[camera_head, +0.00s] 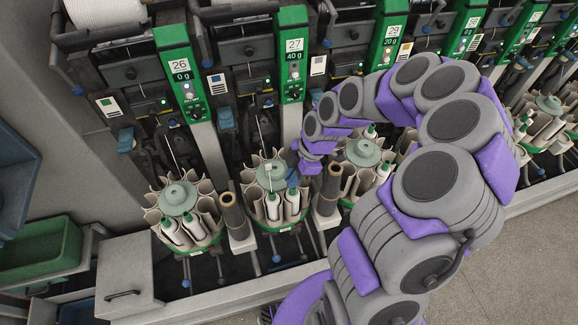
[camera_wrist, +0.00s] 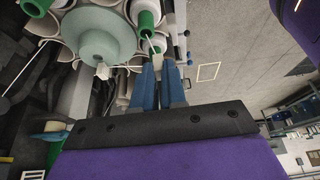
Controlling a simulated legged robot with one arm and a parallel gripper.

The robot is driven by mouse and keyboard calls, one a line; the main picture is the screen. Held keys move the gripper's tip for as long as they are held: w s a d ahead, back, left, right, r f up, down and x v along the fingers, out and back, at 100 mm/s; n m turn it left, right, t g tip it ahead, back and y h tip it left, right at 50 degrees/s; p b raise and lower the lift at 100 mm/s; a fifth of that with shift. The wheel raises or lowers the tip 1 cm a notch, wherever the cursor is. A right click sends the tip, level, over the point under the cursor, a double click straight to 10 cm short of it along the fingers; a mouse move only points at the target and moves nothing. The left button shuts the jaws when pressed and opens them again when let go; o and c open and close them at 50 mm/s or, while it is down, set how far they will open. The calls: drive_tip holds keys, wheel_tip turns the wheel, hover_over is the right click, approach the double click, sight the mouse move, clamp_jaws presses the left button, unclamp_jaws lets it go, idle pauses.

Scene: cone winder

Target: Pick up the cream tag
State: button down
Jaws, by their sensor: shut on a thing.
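My gripper (camera_wrist: 161,80) has two blue fingers, closed together around a small cream tag (camera_wrist: 158,62) at their tips. A thin pale thread runs up from near the tag to a white and green bobbin (camera_wrist: 147,24) just above. In the head view my gripper (camera_head: 293,181) is beside the round green-topped bobbin magazine (camera_head: 270,175) below the unit marked 27. A second small cream block (camera_wrist: 103,71) shows at the edge of the magazine's pale green disc (camera_wrist: 98,36), left of the fingers. The tag between my fingers is too small to tell in the head view.
Similar magazines stand at left (camera_head: 178,199) and right (camera_head: 363,153), with brown-grey tubes (camera_head: 232,215) between them. Green number panels (camera_head: 294,55) rise behind. A grey box (camera_head: 125,275) and green bin (camera_head: 40,248) are at left. Open floor (camera_head: 520,250) lies at right.

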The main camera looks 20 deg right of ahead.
drive_tip(key=s+r+p, duration=0.1)
drive_tip(key=s+r, duration=0.2)
drive_tip(key=s, duration=0.2)
drive_tip(key=shift+s+r+p, duration=0.3)
drive_tip(key=shift+s, duration=0.1)
idle(0.6)
